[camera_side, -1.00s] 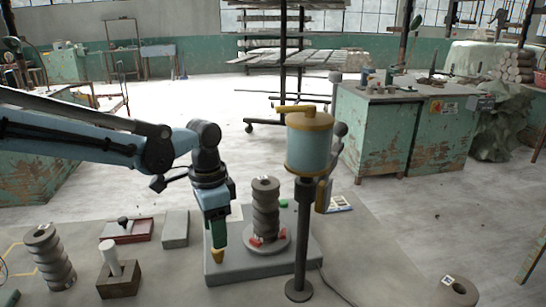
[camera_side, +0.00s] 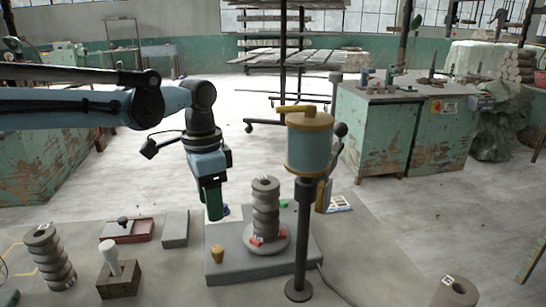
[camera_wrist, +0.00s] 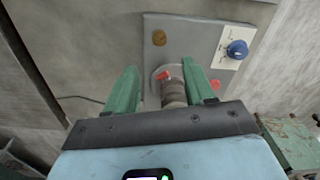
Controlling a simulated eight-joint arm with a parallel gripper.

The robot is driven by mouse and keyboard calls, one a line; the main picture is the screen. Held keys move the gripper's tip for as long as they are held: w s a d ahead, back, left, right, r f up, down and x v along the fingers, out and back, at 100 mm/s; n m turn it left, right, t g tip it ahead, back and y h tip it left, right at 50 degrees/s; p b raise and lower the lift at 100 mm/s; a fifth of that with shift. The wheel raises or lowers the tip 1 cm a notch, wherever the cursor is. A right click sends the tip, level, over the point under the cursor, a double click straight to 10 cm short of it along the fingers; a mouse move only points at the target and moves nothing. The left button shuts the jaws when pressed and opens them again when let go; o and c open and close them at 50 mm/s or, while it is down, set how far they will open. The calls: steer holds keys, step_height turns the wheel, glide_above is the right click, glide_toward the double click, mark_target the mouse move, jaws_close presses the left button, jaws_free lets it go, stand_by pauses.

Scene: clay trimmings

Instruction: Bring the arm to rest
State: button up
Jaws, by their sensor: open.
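My gripper (camera_side: 212,203) hangs above the left part of the grey base plate (camera_side: 222,268), left of the ribbed clay column. Its green jaws are apart and empty; the wrist view shows both fingers (camera_wrist: 160,85) spread. The ribbed grey column (camera_side: 265,205) stands upright on a round disc (camera_side: 270,245) with red pieces at its foot. A small tan, cup-like piece (camera_side: 217,253) stands on the plate below my gripper, clear of it. The column (camera_wrist: 174,92) and the tan piece (camera_wrist: 159,38) also show in the wrist view.
A blue tank with a yellow lid (camera_side: 308,145) stands on a dark post just right of the column. A second ribbed column (camera_side: 50,255), a block with a white peg (camera_side: 119,275), a red tray (camera_side: 127,230) and a grey block (camera_side: 175,229) stand at left.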

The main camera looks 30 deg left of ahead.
steer(key=s+a+f+n+t, duration=0.3)
steer(key=s+a+n+t, duration=0.2)
steer(key=s+n+t, duration=0.1)
steer(key=s+t, duration=0.1)
steer(key=s, duration=0.1)
steer(key=shift+s+a+f, duration=0.15)
steer(key=shift+s+a, duration=0.2)
steer(key=shift+a, duration=0.05)
stand_by(0.3)
step_height(320, 180, up, 4)
steer(key=n+g, duration=0.4)
steer(key=g, duration=0.3)
glide_above(217, 249)
steer(key=shift+f, duration=6.2)
steer(key=shift+c, duration=0.5)
jaws_close()
